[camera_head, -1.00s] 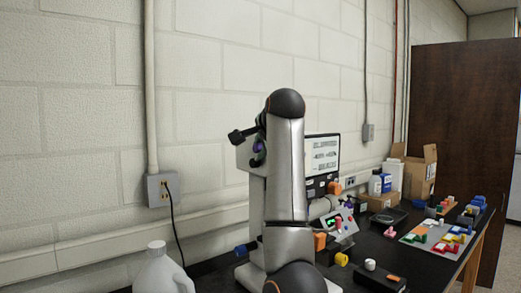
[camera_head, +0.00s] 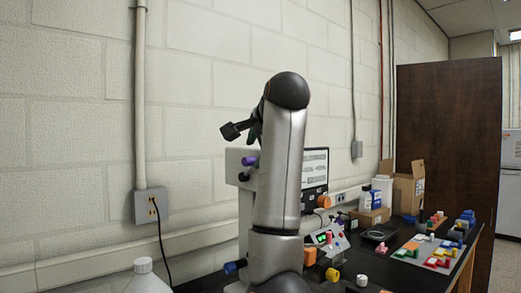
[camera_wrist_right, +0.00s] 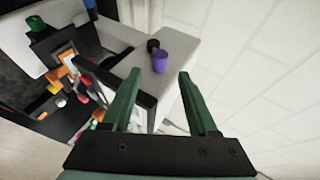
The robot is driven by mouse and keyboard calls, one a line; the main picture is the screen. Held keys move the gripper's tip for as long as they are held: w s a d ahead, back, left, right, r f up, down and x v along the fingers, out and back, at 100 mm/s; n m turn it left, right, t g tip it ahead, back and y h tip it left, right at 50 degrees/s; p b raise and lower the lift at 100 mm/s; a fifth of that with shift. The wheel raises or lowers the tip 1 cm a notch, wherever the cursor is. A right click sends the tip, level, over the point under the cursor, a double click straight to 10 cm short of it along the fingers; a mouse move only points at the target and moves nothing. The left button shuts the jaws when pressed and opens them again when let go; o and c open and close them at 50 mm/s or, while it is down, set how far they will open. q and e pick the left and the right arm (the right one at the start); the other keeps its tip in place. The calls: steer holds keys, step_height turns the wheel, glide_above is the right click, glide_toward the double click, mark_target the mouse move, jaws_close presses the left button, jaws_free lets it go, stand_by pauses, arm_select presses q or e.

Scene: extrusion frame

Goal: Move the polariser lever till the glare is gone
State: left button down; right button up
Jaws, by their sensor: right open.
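A pale instrument housing (camera_head: 246,185) stands on the bench, partly hidden behind my right arm. A purple knob (camera_head: 249,161) and a dark knob stick out from its upper left side. In the right wrist view the purple knob (camera_wrist_right: 162,63) shows beyond the space between the green fingers, with a black knob (camera_wrist_right: 152,45) beside it. My right gripper (camera_wrist_right: 160,76) is open with nothing between its fingers; I cannot tell the remaining distance. In the head view its black body sits above the purple knob. I cannot tell which part is the polariser lever. My left gripper is not in view.
A screen (camera_head: 315,168) stands right of my arm, with a small control panel (camera_head: 329,238) below. Colourful blocks, an open cardboard box (camera_head: 408,187) and a bottle (camera_head: 366,198) are farther along the bench.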

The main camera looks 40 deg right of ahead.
steer(key=shift+b+v, duration=0.4)
steer(key=shift+v, duration=2.15)
